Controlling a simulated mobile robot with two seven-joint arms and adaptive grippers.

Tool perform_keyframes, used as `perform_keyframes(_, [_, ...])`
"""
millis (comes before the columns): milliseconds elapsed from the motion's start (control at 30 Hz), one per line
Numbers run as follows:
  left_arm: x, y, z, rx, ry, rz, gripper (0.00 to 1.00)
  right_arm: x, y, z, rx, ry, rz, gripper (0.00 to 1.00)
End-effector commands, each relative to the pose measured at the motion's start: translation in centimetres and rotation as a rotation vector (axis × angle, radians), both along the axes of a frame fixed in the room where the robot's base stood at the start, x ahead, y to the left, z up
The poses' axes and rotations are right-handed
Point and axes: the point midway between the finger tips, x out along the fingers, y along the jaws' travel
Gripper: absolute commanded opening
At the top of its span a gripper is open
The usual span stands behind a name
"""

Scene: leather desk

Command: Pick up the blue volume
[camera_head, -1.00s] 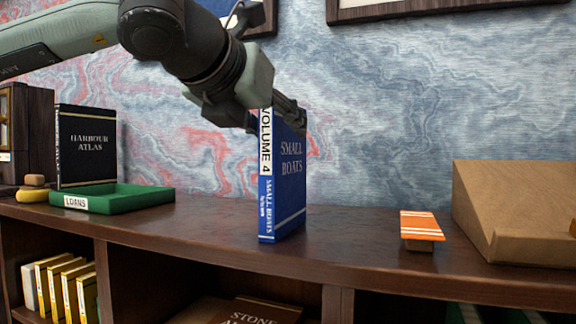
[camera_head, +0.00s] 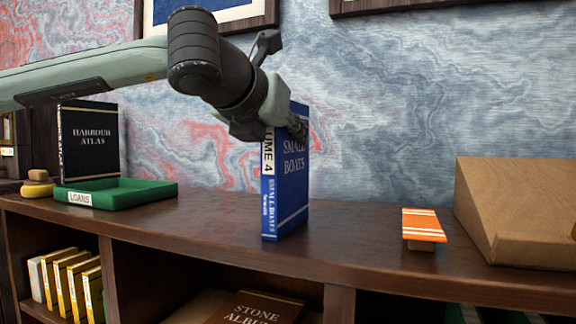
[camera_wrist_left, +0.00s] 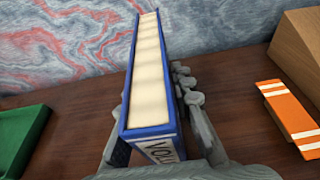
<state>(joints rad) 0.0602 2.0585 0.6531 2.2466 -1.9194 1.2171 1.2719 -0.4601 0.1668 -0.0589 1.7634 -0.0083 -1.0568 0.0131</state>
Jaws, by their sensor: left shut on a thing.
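The blue volume (camera_head: 285,190), marked "Small Boats" and "Volume 4", stands upright on the wooden shelf top (camera_head: 350,235), its spine toward me. My left gripper (camera_head: 292,125) is at its upper part, shut on it, with fingers on both sides. In the left wrist view I see the blue volume (camera_wrist_left: 150,75) from above, its cream page edges between the two fingers (camera_wrist_left: 155,115). Its lower edge appears to touch the shelf top. My right gripper is in no view.
A green tray labelled "Loans" (camera_head: 150,196) and a black "Harbour Atlas" (camera_head: 92,145) stand at the left. An orange striped block (camera_head: 424,225) and a brown sloped box (camera_head: 515,205) are at the right. Yellow books (camera_head: 70,280) sit in the compartment below.

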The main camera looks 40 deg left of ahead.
Motion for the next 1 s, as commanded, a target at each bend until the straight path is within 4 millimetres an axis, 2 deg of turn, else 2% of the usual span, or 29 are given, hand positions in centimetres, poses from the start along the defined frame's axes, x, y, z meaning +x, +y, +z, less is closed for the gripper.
perform_keyframes(667, [0.0,0.0,0.5,0.002,-0.006,0.001,0.00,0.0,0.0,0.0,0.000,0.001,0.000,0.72])
perform_keyframes(867, [0.0,0.0,2.4,0.001,-0.007,0.001,0.00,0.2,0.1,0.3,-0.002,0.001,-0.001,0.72])
perform_keyframes(967, [0.0,0.0,4.3,0.002,-0.009,0.002,0.00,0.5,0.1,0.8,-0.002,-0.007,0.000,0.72])
perform_keyframes(1000, [0.1,0.8,4.8,-0.004,-0.007,0.003,0.00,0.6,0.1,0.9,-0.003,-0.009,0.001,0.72])
